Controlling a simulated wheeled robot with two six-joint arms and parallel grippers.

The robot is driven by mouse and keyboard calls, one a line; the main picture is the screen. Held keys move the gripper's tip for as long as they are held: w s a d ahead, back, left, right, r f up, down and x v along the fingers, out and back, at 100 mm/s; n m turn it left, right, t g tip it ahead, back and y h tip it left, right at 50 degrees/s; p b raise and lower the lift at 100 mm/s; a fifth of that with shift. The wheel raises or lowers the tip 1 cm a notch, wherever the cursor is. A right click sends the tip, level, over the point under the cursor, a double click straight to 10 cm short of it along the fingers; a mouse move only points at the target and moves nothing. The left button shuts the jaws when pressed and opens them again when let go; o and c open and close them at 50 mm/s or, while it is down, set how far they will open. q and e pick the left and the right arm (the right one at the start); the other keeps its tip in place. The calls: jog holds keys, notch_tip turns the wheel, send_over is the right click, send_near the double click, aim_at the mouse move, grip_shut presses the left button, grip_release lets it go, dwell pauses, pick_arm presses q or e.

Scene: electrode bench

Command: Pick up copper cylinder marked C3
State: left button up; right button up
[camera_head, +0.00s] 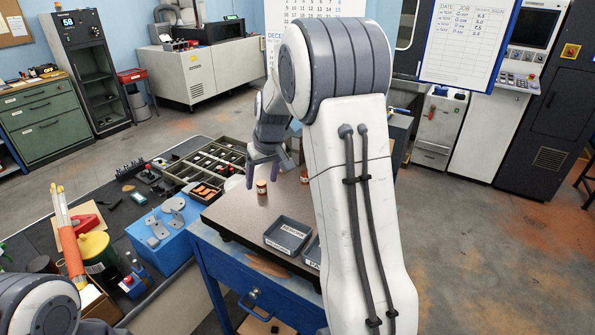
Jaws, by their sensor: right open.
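A small copper-coloured cylinder (261,187) stands upright on the speckled plate (235,212) of the blue bench; its marking is too small to read. Another copper-coloured piece (304,177) stands to its right, partly hidden by my right arm, its mark unreadable too. My right gripper (268,172) is open, with its fingers spread above and around the near area of the first cylinder. I cannot tell whether it touches it. My left gripper is out of view; only part of my left arm shows at the bottom left.
A dark labelled tray (287,236) sits on the plate's front part, and a second tray (313,252) is partly hidden by my right arm. A compartmented box (207,165), a blue block with grey metal parts (163,239) and a yellow-green can (97,254) stand to the left.

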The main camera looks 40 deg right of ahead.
jog(key=d+f, duration=0.1)
jog(key=d, duration=0.4)
jog(key=w+d+f+m+p, duration=0.1)
jog(key=d, duration=0.4)
jog(key=d+f+m+h, duration=0.1)
jog(key=d, duration=0.4)
jog(key=shift+w+d+p, duration=0.2)
jog(key=shift+d+p, duration=0.1)
jog(key=shift+d, duration=0.1)
jog(key=p+x, duration=0.2)
jog(key=x, duration=0.1)
jog(key=p+x, duration=0.1)
jog(key=shift+w+d+f, duration=0.25)
jog(key=shift+w+d, duration=0.1)
jog(key=shift+d, duration=0.05)
jog(key=shift+w+f, duration=0.1)
jog(key=shift+f, duration=0.25)
jog(key=shift+t, duration=0.3)
jog(key=shift+c, duration=0.4)
grip_shut()
